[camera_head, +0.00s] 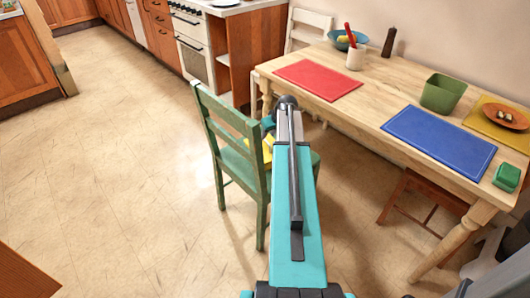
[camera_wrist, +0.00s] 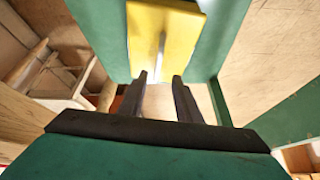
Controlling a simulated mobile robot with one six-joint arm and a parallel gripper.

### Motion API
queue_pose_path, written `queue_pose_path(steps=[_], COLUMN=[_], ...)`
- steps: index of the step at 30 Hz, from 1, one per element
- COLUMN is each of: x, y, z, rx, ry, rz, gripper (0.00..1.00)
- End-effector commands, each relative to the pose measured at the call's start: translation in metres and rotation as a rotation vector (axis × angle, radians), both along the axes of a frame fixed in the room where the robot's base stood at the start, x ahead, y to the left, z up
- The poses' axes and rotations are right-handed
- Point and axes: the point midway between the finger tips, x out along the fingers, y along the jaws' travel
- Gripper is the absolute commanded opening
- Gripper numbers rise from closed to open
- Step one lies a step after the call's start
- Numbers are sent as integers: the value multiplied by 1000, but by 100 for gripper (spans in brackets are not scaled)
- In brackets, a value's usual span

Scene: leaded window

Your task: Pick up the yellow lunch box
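The yellow lunch box (camera_wrist: 185,30) lies on the green chair's seat in the wrist view, with a pale, thin handle-like strip along its middle. In the head view only a small part of the yellow lunch box (camera_head: 267,149) shows beside my arm, which hides the rest. My gripper (camera_wrist: 159,77) is open and empty. Its two dark fingers point toward the box, one to each side of the strip's line, with their tips near the box's lower edge. I cannot tell whether they touch it.
The green chair (camera_head: 230,121) has its slatted back left of my arm. The wooden table (camera_head: 375,101) stands to the right, with a red mat (camera_head: 318,79), a blue mat (camera_head: 440,137), a green bin (camera_head: 442,93) and a small green box (camera_head: 507,177). The floor at left is clear.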

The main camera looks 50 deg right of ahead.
Motion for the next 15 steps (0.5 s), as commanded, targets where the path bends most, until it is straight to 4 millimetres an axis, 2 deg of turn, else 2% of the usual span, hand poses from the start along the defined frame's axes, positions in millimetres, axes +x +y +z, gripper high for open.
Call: queue_pose_path(steps=[15], x=[4], y=[-1], z=[-7], rx=[0], ry=[0], rz=[1], gripper=[31])
